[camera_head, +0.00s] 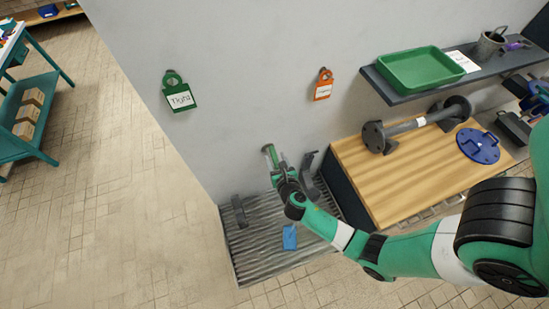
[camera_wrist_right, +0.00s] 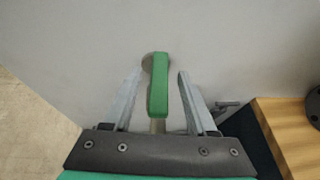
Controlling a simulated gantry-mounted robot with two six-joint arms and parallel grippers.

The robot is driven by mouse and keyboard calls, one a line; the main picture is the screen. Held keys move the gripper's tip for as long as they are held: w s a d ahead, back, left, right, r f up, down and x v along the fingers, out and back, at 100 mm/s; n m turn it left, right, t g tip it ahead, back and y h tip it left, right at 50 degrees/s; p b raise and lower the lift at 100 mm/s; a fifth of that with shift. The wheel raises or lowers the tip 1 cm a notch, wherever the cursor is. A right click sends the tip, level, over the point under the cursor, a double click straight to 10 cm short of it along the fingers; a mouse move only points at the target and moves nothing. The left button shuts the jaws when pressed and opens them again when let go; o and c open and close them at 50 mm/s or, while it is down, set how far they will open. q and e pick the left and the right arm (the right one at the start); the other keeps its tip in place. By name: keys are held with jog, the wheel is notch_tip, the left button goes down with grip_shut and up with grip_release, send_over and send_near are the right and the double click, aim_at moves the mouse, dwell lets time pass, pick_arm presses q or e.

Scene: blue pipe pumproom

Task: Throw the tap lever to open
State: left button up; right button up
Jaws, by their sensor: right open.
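The green tap lever (camera_head: 269,154) is at the wall above the grey drain grate. In the right wrist view the lever (camera_wrist_right: 159,85) runs nearly upright in the picture, with a round grey-brown fitting behind its upper end. My right gripper (camera_head: 277,163) is at the lever, seen from behind and above in the head view. In the wrist view its two grey fingers (camera_wrist_right: 157,78) are open, one on each side of the lever, with visible gaps on both sides. The tap's body is mostly hidden by my gripper. My left gripper is not in view.
The ribbed grate (camera_head: 262,258) holds a blue item (camera_head: 289,237). Dark brackets (camera_head: 240,210) stand near the wall. A wooden bench (camera_head: 400,185) with a flanged pipe (camera_head: 418,122) is close on the right. Green "Tight" (camera_head: 179,94) and orange (camera_head: 323,86) tags hang above.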

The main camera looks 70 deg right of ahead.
jog(key=shift+x, duration=0.9)
grip_shut()
jog(key=shift+s+r+p, duration=0.15)
jog(key=shift+r+p, duration=0.1)
jog(key=shift+p, duration=0.35)
jog(key=shift+n+t+y+p, duration=0.3)
jog(key=shift+n+y+p, duration=0.05)
jog(key=shift+n+y, duration=0.05)
jog(key=shift+f, duration=0.15)
